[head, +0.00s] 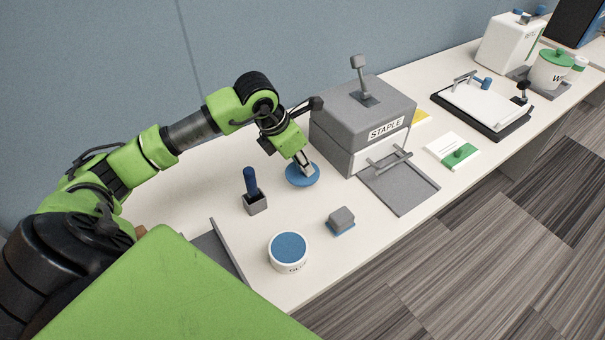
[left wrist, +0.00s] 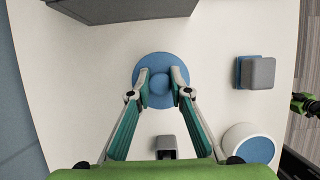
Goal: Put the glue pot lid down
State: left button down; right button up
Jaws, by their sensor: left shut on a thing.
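The glue pot lid (head: 298,181) is a blue disc over the white worktop, left of the stapling machine. My left gripper (head: 307,170) points down at it and is shut on its raised middle knob. In the left wrist view the lid (left wrist: 160,58) lies flat between the two fingertips (left wrist: 160,86). I cannot tell whether it touches the worktop or hangs just above. The white glue pot (head: 289,266) stands nearer the front edge, showing a blue top surface. A green and black part of my right arm (left wrist: 304,105) shows at the left wrist view's right edge; its jaws are unclear.
The grey STAPLE machine (head: 350,125) stands close right of the lid, with a grey plate (head: 400,188) before it. A grey holder with a blue handle (head: 252,190) is to the left. A grey block on a blue base (head: 341,220) is in front. Worktop between them is bare.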

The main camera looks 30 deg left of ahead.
pick_arm(q)
notch_tip(320, 180, down, 4)
jog(key=shift+w+a+r+b, duration=0.1)
jog(key=shift+w+b, duration=0.05)
jog(key=shift+b, duration=0.7)
jog(key=shift+r, duration=0.1)
jog(key=c, duration=1.9)
grip_release()
